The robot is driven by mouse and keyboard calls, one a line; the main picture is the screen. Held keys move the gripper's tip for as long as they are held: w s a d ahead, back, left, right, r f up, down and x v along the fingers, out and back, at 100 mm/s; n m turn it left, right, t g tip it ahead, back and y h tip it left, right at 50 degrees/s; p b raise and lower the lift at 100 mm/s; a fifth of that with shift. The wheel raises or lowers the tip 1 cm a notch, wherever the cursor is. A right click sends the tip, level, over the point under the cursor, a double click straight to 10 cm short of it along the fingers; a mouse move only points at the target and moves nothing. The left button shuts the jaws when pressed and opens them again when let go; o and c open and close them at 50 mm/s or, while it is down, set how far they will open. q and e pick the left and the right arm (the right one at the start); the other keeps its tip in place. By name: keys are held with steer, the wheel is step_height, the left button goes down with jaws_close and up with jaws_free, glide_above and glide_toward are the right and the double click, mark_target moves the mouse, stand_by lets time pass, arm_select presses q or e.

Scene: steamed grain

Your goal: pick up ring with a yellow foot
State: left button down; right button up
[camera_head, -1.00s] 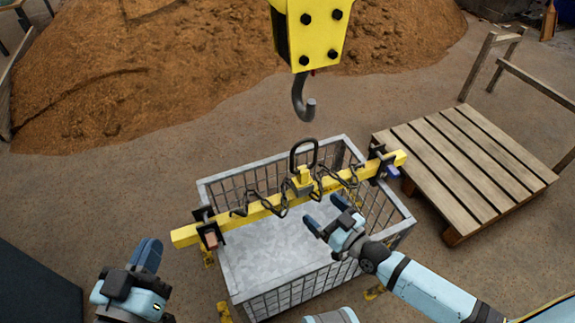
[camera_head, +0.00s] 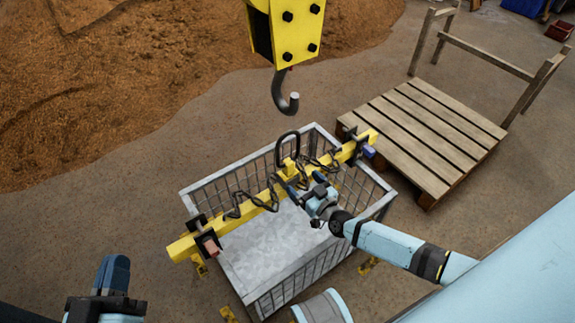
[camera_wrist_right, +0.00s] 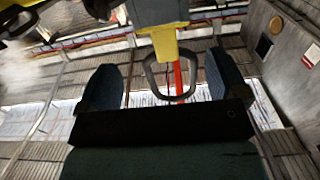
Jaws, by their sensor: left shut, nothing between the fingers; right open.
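The ring (camera_head: 288,133) is a dark loop standing upright on a yellow foot (camera_head: 291,169), at the middle of a yellow beam (camera_head: 247,209) that lies across the crate. My right gripper (camera_head: 296,190) is open, just in front of and below the ring in the head view. In the right wrist view the ring (camera_wrist_right: 150,76) shows between the two spread fingers (camera_wrist_right: 164,82), below its yellow foot (camera_wrist_right: 165,43) in the picture. I cannot tell whether the fingers touch it. My left gripper (camera_head: 113,274) is shut and empty at the lower left, away from the beam.
A grey mesh crate (camera_head: 318,262) stands under the beam. Chains (camera_head: 258,198) hang along the beam. A yellow hoist block (camera_head: 297,35) with a hook (camera_head: 283,99) hangs above the ring. A wooden pallet (camera_head: 425,135) is at right, and a brown heap (camera_head: 130,85) behind.

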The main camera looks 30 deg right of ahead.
mark_target(291, 173)
steer(key=w, duration=0.2)
steer(key=shift+w+a+f, duration=0.1)
steer(key=shift+w+a, duration=0.15)
steer(key=shift+w, duration=0.05)
steer(key=w+b, duration=0.1)
steer(key=w, duration=0.1)
steer(key=w+a+b, duration=0.1)
steer(key=w, duration=0.1)
steer(key=shift+w+f+b, duration=0.15)
steer(key=shift+b, duration=0.2)
steer(key=shift+w, duration=0.35)
arm_select(q)
steer(key=shift+d+f+g+h, duration=0.2)
steer(key=shift+f, duration=0.25)
steer(key=shift+d+f+g+h, duration=0.15)
steer(key=shift+f+g+h, duration=0.05)
steer(key=shift+f, duration=0.25)
arm_select(e)
jaws_close()
steer(key=shift+r, duration=0.25)
